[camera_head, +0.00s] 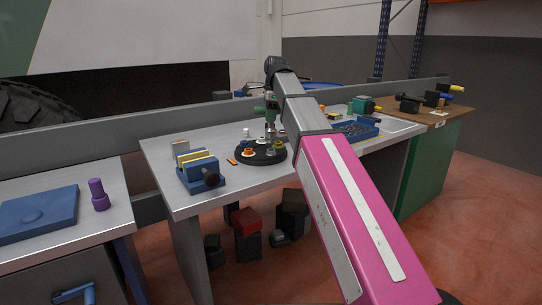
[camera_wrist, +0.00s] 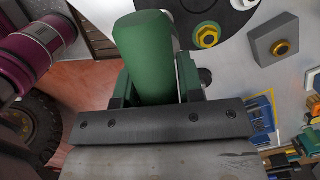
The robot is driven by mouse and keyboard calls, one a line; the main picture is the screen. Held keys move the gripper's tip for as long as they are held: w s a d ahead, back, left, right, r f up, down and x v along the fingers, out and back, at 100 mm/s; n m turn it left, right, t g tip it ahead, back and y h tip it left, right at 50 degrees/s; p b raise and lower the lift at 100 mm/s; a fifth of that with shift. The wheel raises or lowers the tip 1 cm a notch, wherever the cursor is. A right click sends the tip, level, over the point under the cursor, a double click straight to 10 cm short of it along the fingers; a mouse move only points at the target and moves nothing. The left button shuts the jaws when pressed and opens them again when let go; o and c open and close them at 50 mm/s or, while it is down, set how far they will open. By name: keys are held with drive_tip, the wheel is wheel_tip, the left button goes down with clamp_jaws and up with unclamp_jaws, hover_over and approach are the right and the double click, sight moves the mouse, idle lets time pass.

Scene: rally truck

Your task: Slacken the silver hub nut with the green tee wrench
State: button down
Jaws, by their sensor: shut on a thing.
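My gripper (camera_wrist: 152,88) is shut on the green handle of the tee wrench (camera_wrist: 145,45), which fills the middle of the wrist view. In the head view the green tee wrench (camera_head: 270,112) hangs below my wrist, with its shaft pointing down at the round black hub plate (camera_head: 243,159). The plate carries several coloured nuts, among them an orange one (camera_head: 248,151) and a yellow one (camera_wrist: 207,37). I cannot clearly make out the silver hub nut or tell whether the wrench's lower end touches it.
A blue and yellow vise-like block (camera_head: 200,170) stands left of the plate on the grey bench. A blue tray (camera_head: 356,129) lies to the right, partly behind my arm. A grey block with a yellow nut (camera_wrist: 275,40) shows in the wrist view. A purple piece (camera_head: 98,194) stands far left.

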drive_tip(key=shift+r, duration=2)
drive_tip(key=shift+d, duration=0.1)
drive_tip(key=shift+w+d+r, duration=0.1)
drive_tip(key=shift+d+r, duration=0.4)
drive_tip(key=shift+d, duration=0.3)
drive_tip(key=shift+w+d+r, duration=0.1)
drive_tip(key=shift+d+r, duration=0.35)
drive_tip(key=shift+d, duration=0.35)
drive_tip(key=shift+w+d+r, duration=0.1)
drive_tip(key=shift+d+r, duration=0.4)
drive_tip(key=shift+d, duration=0.3)
